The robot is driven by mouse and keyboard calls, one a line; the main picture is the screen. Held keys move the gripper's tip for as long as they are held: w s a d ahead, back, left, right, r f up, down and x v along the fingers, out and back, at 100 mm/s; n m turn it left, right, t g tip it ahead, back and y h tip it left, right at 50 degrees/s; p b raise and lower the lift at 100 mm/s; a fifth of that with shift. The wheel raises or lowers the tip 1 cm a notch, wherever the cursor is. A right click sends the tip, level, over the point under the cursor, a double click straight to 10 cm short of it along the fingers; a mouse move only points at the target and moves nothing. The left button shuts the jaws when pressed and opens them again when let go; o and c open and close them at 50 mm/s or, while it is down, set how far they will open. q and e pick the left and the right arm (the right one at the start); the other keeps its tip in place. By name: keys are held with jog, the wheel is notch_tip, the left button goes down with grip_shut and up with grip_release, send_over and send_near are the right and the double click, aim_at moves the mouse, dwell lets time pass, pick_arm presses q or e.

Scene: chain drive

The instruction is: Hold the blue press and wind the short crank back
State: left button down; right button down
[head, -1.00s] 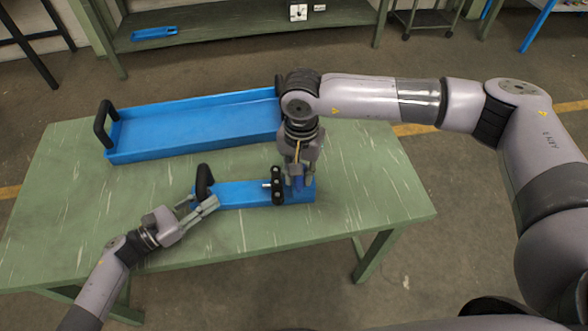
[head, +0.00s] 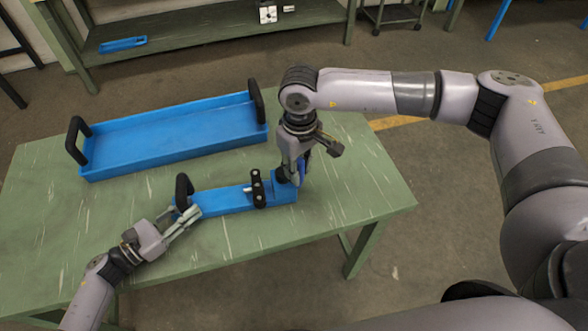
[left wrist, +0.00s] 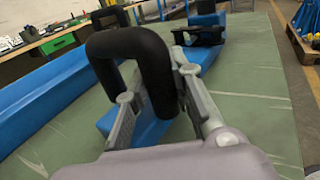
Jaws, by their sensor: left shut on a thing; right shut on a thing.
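The blue press (head: 225,201) is a long narrow blue base on the green table, with a black loop handle (head: 184,186) at its left end. My left gripper (head: 186,213) is shut on this handle; in the left wrist view its fingers lie either side of the black bar (left wrist: 150,62). A black upright part (head: 258,190) stands near the press's right end. My right gripper (head: 296,178) points down at that end, shut on what looks like the blue grip of the short crank (head: 303,168). Its fingers hide most of the crank.
A large blue tray (head: 120,168) with black end handles lies behind the press. The green table (head: 345,185) is clear to the right and in front. A shelf bench (head: 200,38) stands at the back.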

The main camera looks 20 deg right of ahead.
pick_arm(q)
jog(key=shift+a, duration=0.15)
pick_arm(e)
jog(key=shift+w+d+n, duration=0.3)
jog(key=shift+n, duration=0.55)
jog(key=shift+w+d+n, duration=0.3)
jog(key=shift+d+n, duration=0.05)
jog(key=shift+n, duration=0.55)
jog(key=shift+w+d+n, duration=0.3)
jog(key=shift+n, duration=0.55)
pick_arm(q)
jog(key=shift+w, duration=0.1)
pick_arm(e)
jog(key=c, duration=1.4)
grip_release()
jog(key=shift+o, duration=0.2)
jog(key=shift+a, duration=0.1)
jog(key=shift+r, duration=0.1)
notch_tip(320, 180, up, 12)
